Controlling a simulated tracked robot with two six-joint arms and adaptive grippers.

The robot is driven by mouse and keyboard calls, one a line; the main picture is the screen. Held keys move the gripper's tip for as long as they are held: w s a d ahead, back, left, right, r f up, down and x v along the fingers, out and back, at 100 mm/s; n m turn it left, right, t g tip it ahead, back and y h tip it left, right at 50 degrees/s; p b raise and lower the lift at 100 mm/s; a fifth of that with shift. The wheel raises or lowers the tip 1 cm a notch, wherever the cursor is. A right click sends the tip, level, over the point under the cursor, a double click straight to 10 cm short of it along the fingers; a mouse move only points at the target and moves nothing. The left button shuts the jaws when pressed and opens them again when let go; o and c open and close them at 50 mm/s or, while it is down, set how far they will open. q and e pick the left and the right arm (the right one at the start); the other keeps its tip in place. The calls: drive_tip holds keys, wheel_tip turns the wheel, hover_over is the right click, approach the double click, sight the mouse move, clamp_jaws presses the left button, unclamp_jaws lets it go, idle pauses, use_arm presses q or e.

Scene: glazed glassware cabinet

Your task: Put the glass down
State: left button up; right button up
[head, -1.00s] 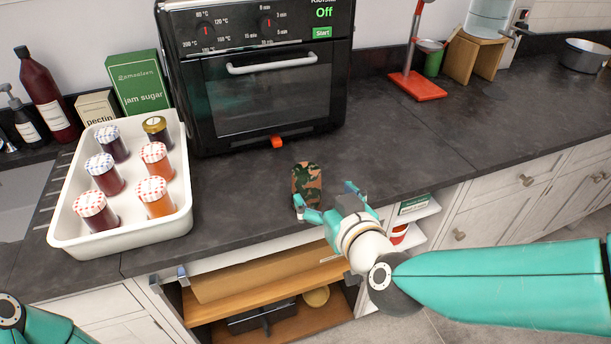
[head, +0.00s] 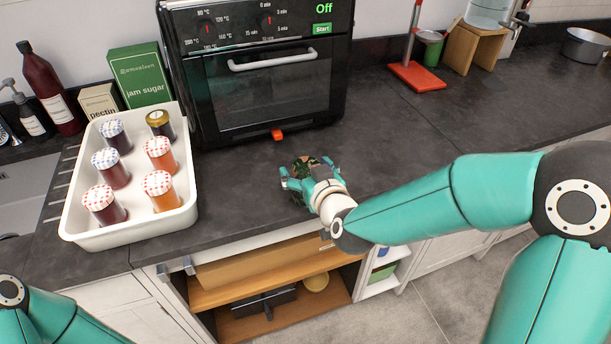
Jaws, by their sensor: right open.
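My right gripper (head: 307,172) is over the dark counter in front of the oven. Its fingers are open, one on each side of a camouflage-patterned object (head: 302,163). The object is mostly hidden behind the gripper, and I cannot tell whether the fingers touch it. No drinking glass can be made out in this view. Only a link of my left arm shows at the bottom left; its gripper is out of the picture.
A white tray (head: 76,228) with several lidded jars stands left on the counter (head: 400,130). A black oven (head: 265,95) stands behind the gripper, with a red stand (head: 417,76) to the right. Open shelves (head: 240,291) lie below the front edge.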

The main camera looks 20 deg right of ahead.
drive_tip(key=c, duration=1.5)
drive_tip(key=shift+r, duration=0.1)
